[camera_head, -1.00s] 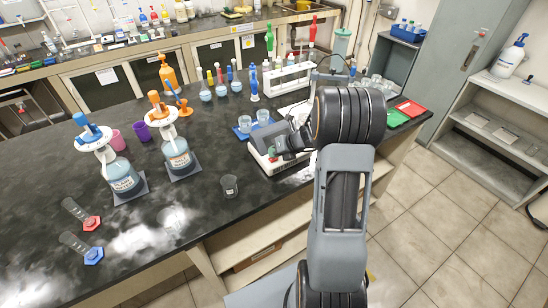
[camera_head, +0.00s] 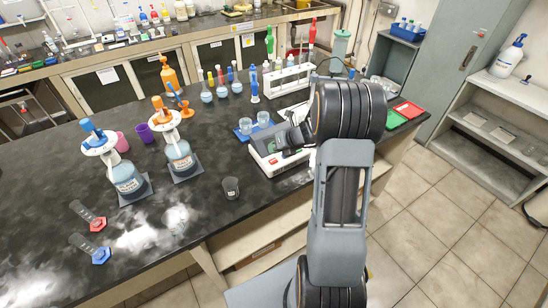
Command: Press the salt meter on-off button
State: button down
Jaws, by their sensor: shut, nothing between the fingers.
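The salt meter (camera_head: 265,164), a white box with a red mark on its front and a dark upper part, stands near the bench's front edge. My gripper (camera_head: 284,144) is over the top of the meter, reaching in from the right. It is shut and empty. I cannot tell whether its tips touch the meter. The on-off button cannot be made out, and my gripper and arm hide part of the meter's right side.
Glass beakers on a blue mat (camera_head: 243,134) stand just behind the meter. A small dark beaker (camera_head: 231,188) stands to its left front. A white tube rack (camera_head: 289,78) is behind. Two labelled bottles (camera_head: 181,158) stand left. Red and green trays (camera_head: 407,109) lie right.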

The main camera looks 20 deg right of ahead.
aim_at(274, 160)
jog(key=shift+r+p, duration=1.15)
jog(key=shift+r, duration=0.4)
